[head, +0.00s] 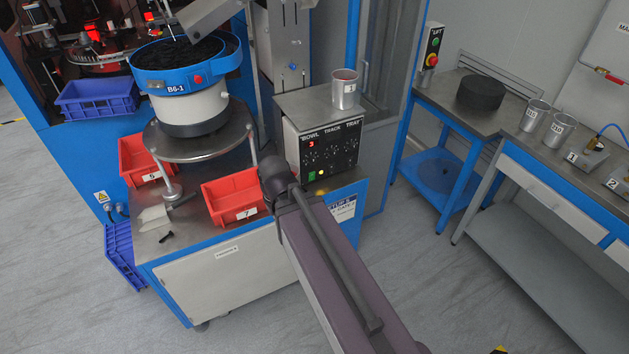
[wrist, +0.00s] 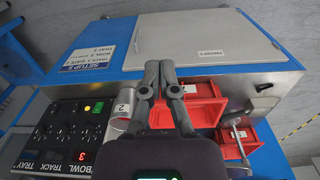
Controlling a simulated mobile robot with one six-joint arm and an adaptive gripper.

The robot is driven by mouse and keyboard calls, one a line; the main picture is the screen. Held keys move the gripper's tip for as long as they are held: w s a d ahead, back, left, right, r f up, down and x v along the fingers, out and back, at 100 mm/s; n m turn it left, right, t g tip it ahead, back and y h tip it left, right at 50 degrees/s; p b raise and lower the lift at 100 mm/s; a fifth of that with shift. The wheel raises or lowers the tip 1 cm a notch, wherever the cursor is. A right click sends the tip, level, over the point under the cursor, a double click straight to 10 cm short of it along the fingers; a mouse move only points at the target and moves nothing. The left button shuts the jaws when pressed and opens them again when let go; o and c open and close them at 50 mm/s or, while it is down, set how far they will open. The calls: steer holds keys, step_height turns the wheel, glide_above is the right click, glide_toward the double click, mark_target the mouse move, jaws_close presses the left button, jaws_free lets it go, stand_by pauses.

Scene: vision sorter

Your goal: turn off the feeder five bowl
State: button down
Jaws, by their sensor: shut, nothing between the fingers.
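The feeder control box (head: 330,150) stands on the blue-and-white cabinet, with BOWL, TRACK and TRAY columns on its black front panel. It also shows on the left of the wrist view (wrist: 62,150), with a red digit 3 by BOWL, dark knobs or sockets, a lit green button (wrist: 98,106) and a yellow button beside it. The feeder bowl (head: 185,65), blue and labelled B6-1, holds dark parts and has a red button on its rim. My gripper (wrist: 159,68) is shut and empty, right of the panel in the wrist view. In the head view my arm hides it.
Red bins (head: 235,196) sit beside the control box and under the bowl. A metal cup (head: 344,88) stands on the box. The cabinet front has a setup label (wrist: 88,62). A bench with cups (head: 534,115) stands at right; the floor between is clear.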

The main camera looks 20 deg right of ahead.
mark_target(312, 175)
steer(key=w+d+f+n+t+h+b, duration=0.1)
steer(key=w+d+f+t+h+b, duration=0.25)
steer(key=d+b, duration=0.45)
steer(key=w+d+f+n+t+h+b, duration=0.25)
steer(key=w+d+t+b, duration=0.25)
steer(key=d+b, duration=0.3)
steer(key=w+d+f+n+t+h+b, duration=0.1)
steer(key=w+d+f+t+h+b, duration=0.1)
steer(key=w+d+f+t+b, duration=0.4)
step_height(312, 175, down, 6)
steer(key=s+n+t+y+b, duration=0.2)
steer(key=n+t+y+b, duration=0.2)
steer(key=n+y+b, duration=0.4)
steer(key=d+n+b, duration=0.1)
steer(key=n+b, duration=0.5)
steer(key=b, duration=0.3)
steer(key=shift+s+f+t+y, duration=0.15)
steer(key=shift+t+y, duration=0.2)
steer(key=shift+y, duration=0.05)
steer(key=w, duration=0.4)
steer(key=w+r+p, duration=0.1)
steer(key=w, duration=0.9)
steer(key=shift+a+r+p, duration=0.3)
steer(key=shift+r+p, duration=0.05)
steer(key=shift+p, duration=0.05)
